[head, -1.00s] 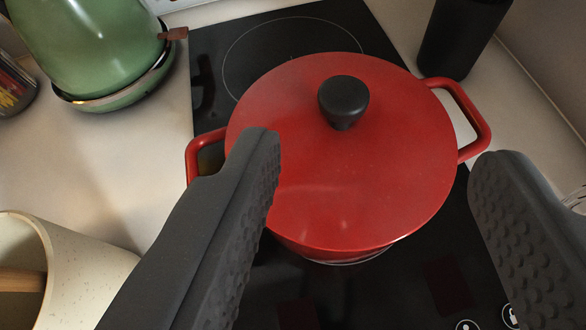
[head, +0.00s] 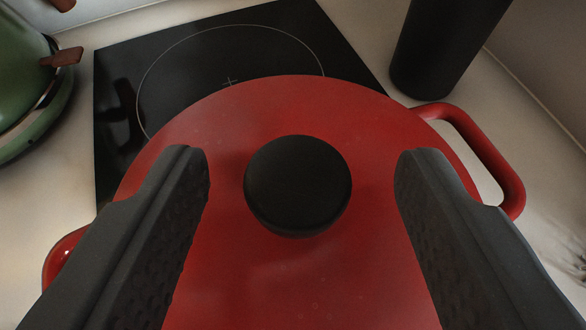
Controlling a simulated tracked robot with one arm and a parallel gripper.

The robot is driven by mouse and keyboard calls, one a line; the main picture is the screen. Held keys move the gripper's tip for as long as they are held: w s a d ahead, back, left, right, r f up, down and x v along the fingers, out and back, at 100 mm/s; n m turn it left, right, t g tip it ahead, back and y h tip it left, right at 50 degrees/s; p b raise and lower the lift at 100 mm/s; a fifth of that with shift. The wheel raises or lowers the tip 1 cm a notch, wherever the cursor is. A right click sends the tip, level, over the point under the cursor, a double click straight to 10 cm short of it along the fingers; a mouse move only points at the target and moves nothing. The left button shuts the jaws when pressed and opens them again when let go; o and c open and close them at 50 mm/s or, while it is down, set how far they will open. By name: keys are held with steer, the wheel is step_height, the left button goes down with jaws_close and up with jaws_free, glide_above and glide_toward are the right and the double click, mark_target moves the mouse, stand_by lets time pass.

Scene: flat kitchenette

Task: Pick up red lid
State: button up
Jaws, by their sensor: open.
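The red lid (head: 290,105) sits on the red pot, filling the lower middle of the head view. Its round black knob (head: 298,185) stands at the lid's middle. My gripper (head: 302,165) is open above the lid, with one dark finger on each side of the knob and a gap between each finger and the knob. I cannot tell whether the fingertips touch the lid. The pot's right handle (head: 485,155) shows, and part of its left handle (head: 62,252) shows behind my left finger. The pot's body is hidden under the lid.
The pot stands on a black cooktop (head: 125,80) with a free ring behind it. A green kettle (head: 25,75) is at the far left. A black cylinder (head: 447,50) stands behind the right handle. Pale counter (head: 360,25) surrounds the cooktop.

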mark_target(295, 181)
steer(key=shift+x, duration=2.25)
jaws_close()
